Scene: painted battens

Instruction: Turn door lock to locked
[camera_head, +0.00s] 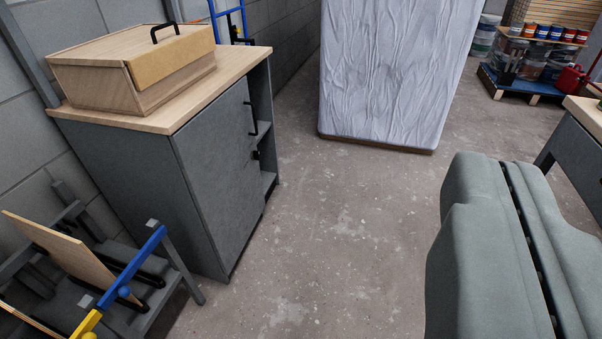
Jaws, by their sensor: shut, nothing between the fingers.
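The door lock seems to be the small black piece (256,155) near the right edge of the grey cabinet door (215,165), just below its black bar handle (252,118). It is too small to tell which way it is turned. My gripper (503,165) shows large at the lower right as two grey-green padded fingers side by side, with a dark seam between them. It is shut and empty. It is well to the right of the cabinet and lock in the picture, apart from both.
A wooden box (130,68) sits on the cabinet's wooden top (240,70). Racked boards with blue and yellow bars (132,267) stand lower left. A wrapped upright slab (395,70) stands behind. A bench (580,130) is at right. The middle floor (330,230) is clear.

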